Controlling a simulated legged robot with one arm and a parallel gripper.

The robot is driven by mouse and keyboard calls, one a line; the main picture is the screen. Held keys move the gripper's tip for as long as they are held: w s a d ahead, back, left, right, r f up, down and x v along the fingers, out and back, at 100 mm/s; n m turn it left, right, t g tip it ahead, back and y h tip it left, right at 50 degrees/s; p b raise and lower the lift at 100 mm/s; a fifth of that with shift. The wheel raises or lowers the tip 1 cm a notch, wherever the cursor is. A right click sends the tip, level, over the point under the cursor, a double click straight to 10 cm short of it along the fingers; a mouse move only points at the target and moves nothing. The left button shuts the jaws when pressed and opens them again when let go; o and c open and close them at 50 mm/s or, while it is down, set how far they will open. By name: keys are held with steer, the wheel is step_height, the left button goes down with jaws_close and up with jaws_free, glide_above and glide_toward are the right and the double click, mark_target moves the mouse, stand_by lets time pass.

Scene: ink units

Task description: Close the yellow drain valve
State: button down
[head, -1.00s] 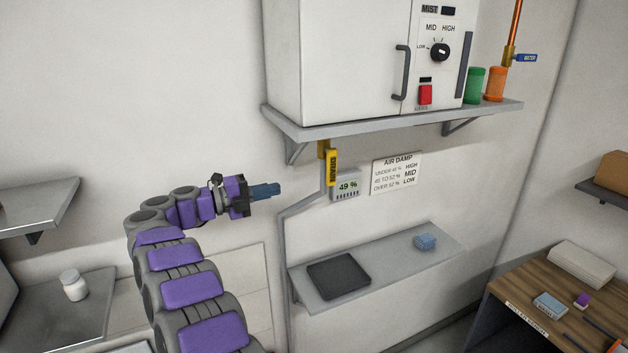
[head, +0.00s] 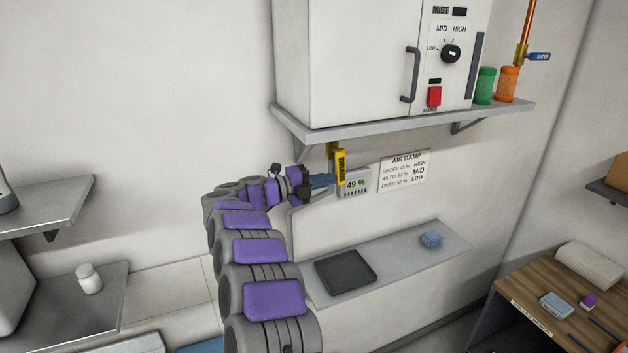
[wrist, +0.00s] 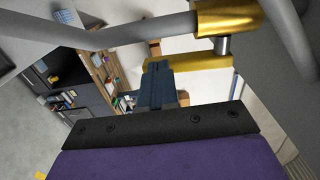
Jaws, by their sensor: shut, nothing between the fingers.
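The yellow drain valve (head: 340,166) is on a pipe under the shelf that bears the white cabinet. Its lever hangs down, with lettering on it. In the wrist view the yellow lever (wrist: 188,62) runs sideways from the brass-yellow valve body (wrist: 228,18). My gripper (head: 324,180) is shut and empty, its blue fingers at the left side of the lever's lower part. In the wrist view the shut fingers (wrist: 157,82) overlap the lever's free end; I cannot tell whether they touch it.
A 49 % meter (head: 355,182) hangs just right of the lever, and an AIR DAMP sign (head: 404,172) beyond it. The grey shelf (head: 420,122) overhangs the valve. A lower shelf (head: 400,256) holds a black pad (head: 344,272) and a blue block (head: 431,240). A grey pipe (wrist: 140,35) passes near my fingers.

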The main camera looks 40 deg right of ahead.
steer(key=shift+a+r, duration=0.2)
steer(key=shift+a, duration=0.55)
